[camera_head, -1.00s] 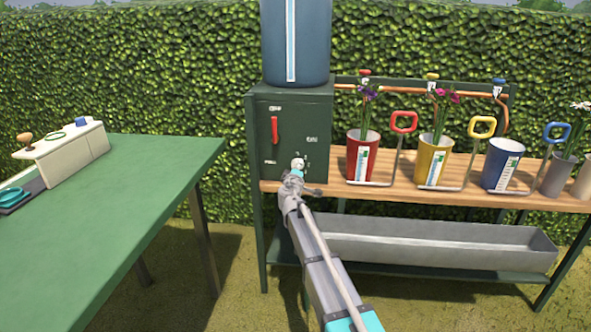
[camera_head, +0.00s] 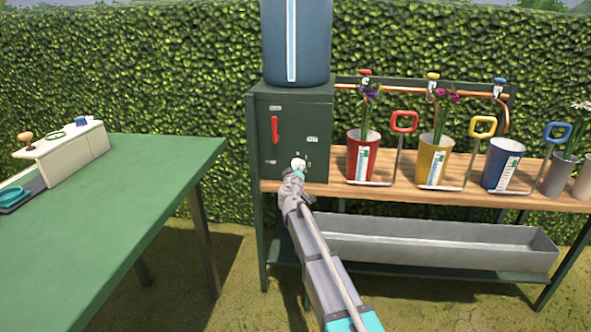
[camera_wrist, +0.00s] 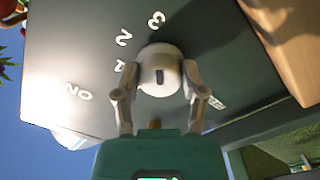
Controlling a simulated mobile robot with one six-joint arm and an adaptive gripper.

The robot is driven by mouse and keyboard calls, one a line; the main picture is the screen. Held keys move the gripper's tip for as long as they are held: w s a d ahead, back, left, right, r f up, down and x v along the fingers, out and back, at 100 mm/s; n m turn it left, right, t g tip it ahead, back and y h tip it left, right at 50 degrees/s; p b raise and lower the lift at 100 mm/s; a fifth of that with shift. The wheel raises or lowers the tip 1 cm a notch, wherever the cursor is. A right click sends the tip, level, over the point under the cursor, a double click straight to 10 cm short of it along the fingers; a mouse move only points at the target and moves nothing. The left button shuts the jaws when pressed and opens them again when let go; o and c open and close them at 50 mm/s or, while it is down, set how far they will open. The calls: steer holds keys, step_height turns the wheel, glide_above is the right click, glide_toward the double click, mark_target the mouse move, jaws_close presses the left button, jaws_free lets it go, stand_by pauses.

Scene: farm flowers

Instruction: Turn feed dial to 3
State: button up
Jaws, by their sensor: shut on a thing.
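The feed dial is a round white knob (camera_wrist: 160,64) on the dark green cabinet (camera_head: 318,110). The numerals 1, 2 and 3 curve around its left and upper side in the wrist view. A short dark mark on the knob runs nearly upright in that view, roughly in line with the 3. My gripper (camera_wrist: 161,90) is shut on the knob, one finger on each side. In the head view my gripper (camera_head: 298,171) reaches the cabinet's lower right front and hides much of the dial.
A red handle (camera_head: 275,130) is on the cabinet's front. A blue tank (camera_head: 297,45) stands on top. Red (camera_head: 361,160), yellow (camera_head: 434,160) and blue (camera_head: 501,165) pots stand to the right on the wooden shelf. A green table (camera_head: 120,205) is at left, with open grass between.

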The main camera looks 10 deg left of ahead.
steer(key=shift+w, duration=0.15)
steer(key=o, duration=1.1)
steer(key=shift+o, duration=0.2)
steer(key=shift+s, duration=0.2)
steer(key=s, duration=1.1)
steer(key=shift+s+a, duration=0.15)
steer(key=shift+s, duration=0.25)
